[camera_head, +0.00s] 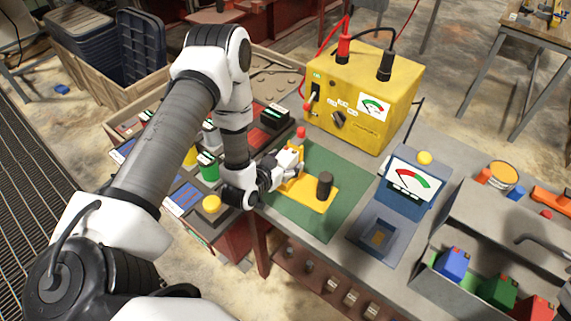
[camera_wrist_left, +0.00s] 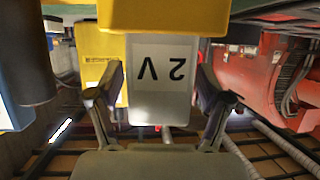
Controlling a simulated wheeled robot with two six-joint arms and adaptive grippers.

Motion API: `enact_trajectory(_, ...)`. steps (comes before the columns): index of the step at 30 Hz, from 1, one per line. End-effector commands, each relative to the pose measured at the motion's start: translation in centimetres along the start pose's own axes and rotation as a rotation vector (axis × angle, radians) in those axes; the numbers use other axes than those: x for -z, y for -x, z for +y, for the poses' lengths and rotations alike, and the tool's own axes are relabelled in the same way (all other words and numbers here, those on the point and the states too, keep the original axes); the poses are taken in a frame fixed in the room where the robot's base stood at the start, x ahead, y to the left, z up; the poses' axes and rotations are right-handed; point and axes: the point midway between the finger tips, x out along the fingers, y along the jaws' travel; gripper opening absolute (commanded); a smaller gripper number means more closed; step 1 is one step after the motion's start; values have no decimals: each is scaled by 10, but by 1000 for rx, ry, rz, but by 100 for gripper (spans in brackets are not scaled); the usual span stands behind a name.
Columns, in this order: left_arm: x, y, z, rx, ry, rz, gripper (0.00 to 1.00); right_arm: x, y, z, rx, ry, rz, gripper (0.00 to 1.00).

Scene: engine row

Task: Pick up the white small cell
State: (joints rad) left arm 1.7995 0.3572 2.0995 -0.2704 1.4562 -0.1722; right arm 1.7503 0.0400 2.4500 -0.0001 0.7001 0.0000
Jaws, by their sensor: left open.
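The white small cell (camera_wrist_left: 162,80) shows large in the left wrist view, with an upside-down "2 V" label on its face. It also shows in the head view (camera_head: 288,156), at the far left end of a yellow fixture (camera_head: 311,197) on the green mat (camera_head: 337,169). My left gripper (camera_wrist_left: 160,108) is open, with one finger on each side of the cell in the wrist view. I cannot tell whether the fingers touch it. In the head view my left gripper (camera_head: 291,172) is right beside the cell and partly covers it. My right gripper is not in view.
A black post (camera_head: 324,186) stands on the yellow fixture. A large yellow meter box (camera_head: 362,95) stands behind the mat, and a blue meter tester (camera_head: 405,190) stands to its right. Trays with coloured cells (camera_head: 208,168) lie left of the mat. A grey bin (camera_head: 470,285) holds coloured blocks.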

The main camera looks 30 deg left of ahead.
Motion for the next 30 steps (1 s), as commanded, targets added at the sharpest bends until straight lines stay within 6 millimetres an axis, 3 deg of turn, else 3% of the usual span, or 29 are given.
enact_trajectory(3,-1,0,0,0,0,0,78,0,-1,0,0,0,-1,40)
enact_trajectory(9,-1,0,0,0,0,-1,7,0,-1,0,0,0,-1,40)
enact_trajectory(10,-1,0,0,0,0,-1,0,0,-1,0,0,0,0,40)
enact_trajectory(22,3,1,0,1,0,2,0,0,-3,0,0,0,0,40)
enact_trajectory(30,26,10,0,1,1,5,0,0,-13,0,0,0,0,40)
